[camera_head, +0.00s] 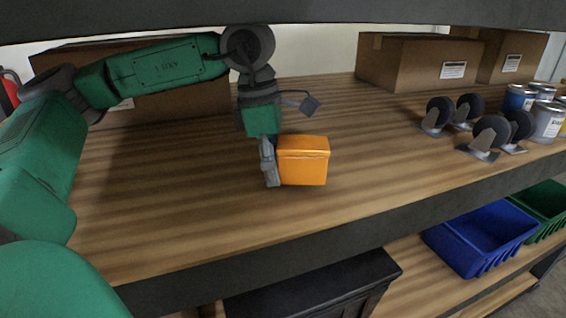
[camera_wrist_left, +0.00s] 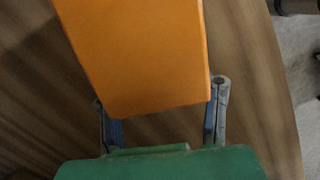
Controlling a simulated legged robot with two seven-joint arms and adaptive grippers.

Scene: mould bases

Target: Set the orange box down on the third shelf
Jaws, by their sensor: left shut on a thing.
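The orange box (camera_head: 303,162) is upright at the middle of the wooden shelf (camera_head: 200,215) in the head view. My left gripper (camera_head: 270,163) comes down from above and is shut on the box's left side. In the left wrist view the orange box (camera_wrist_left: 145,55) lies between the two fingers (camera_wrist_left: 162,125), with the wooden surface behind it. I cannot tell whether the box's bottom touches the shelf or hangs just above it. My right gripper is not in view.
Cardboard boxes (camera_head: 415,62) stand at the back. Several casters (camera_head: 489,134) and cans (camera_head: 548,120) are at the right. A dark shelf beam (camera_head: 300,12) crosses above. Blue (camera_head: 482,238) and green (camera_head: 545,208) bins are below. The shelf around the orange box is clear.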

